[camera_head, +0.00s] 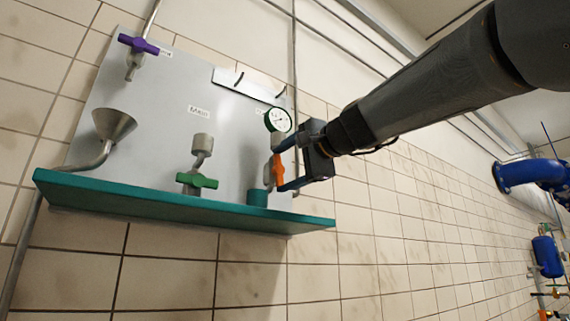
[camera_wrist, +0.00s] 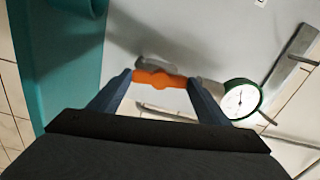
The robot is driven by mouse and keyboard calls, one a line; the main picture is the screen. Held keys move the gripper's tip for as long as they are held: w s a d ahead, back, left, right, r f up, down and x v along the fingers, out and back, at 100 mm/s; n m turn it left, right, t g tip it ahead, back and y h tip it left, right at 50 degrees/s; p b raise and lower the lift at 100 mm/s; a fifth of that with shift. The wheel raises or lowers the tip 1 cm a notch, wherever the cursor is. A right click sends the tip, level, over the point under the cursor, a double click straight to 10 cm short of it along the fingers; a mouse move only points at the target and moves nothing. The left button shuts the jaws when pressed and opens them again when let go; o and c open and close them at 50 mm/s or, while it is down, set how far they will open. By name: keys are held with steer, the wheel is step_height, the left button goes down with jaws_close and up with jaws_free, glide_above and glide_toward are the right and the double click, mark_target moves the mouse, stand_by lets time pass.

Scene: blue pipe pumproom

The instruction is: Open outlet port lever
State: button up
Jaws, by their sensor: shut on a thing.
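The orange lever (camera_head: 278,170) is on the right part of the grey panel, below a green-rimmed gauge (camera_head: 278,120). My gripper (camera_head: 278,165) reaches in from the right, with one blue finger above and one below the lever. In the wrist view, the orange lever (camera_wrist: 160,79) spans the gap between the two blue fingertips, and my gripper (camera_wrist: 160,82) is shut on it. The grey valve body behind the lever shows only in part. The lever's own label is hidden or too small to read.
A teal shelf (camera_head: 180,205) runs under the panel, with a teal cylinder (camera_head: 257,198) just below the lever. A green lever (camera_head: 197,180), a purple lever (camera_head: 138,45) and a funnel (camera_head: 113,124) are to the left. Tiled wall lies right of the panel.

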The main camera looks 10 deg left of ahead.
steer(key=shift+m, duration=0.7)
steer(key=shift+p, duration=0.3)
steer(key=o, duration=1.1)
steer(key=shift+c, duration=0.2)
steer(key=shift+s, duration=0.1)
steer(key=shift+r, duration=0.1)
